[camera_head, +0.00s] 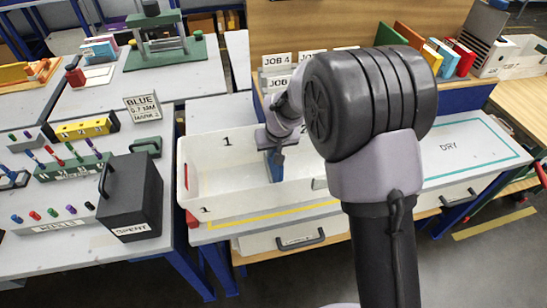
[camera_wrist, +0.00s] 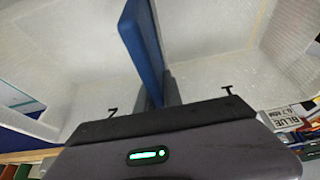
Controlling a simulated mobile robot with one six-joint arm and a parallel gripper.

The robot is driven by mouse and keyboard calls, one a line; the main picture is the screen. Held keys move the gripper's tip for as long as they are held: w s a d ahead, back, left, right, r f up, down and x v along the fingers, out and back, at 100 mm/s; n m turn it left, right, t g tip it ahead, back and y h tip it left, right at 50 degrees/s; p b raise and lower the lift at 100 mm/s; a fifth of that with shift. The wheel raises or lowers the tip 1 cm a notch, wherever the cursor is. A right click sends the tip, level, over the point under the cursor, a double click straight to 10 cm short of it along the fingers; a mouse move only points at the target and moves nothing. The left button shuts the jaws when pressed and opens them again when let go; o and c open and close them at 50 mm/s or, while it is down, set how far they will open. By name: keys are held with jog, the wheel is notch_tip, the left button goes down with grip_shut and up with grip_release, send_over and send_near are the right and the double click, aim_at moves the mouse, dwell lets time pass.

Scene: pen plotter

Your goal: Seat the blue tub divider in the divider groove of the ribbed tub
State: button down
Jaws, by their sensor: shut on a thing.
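The blue tub divider (camera_head: 274,165) stands roughly upright inside the white ribbed tub (camera_head: 230,205). My gripper (camera_head: 276,140) is shut on its upper part, over the tub's far side. In the wrist view the divider (camera_wrist: 143,45) runs away from my gripper (camera_wrist: 160,98), with a grey finger beside it. The tub's pale floor (camera_wrist: 85,60) shows on both sides of it. Upside-down number marks show on the wall on either side of the divider. My arm hides the tub's right part in the head view. The groove and the divider's lower edge are not clear enough to tell whether it is seated.
A dark box (camera_head: 132,195) and a pen rack (camera_head: 75,168) stand on the table to the left. A mat marked DRY (camera_head: 455,148) lies clear on the right. JOB cards (camera_head: 277,62) stand behind the tub. A drawer front (camera_head: 290,240) is below it.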

jog(key=shift+f, duration=0.4)
jog(key=c, duration=1.5)
grip_release()
jog(key=shift+r, duration=0.1)
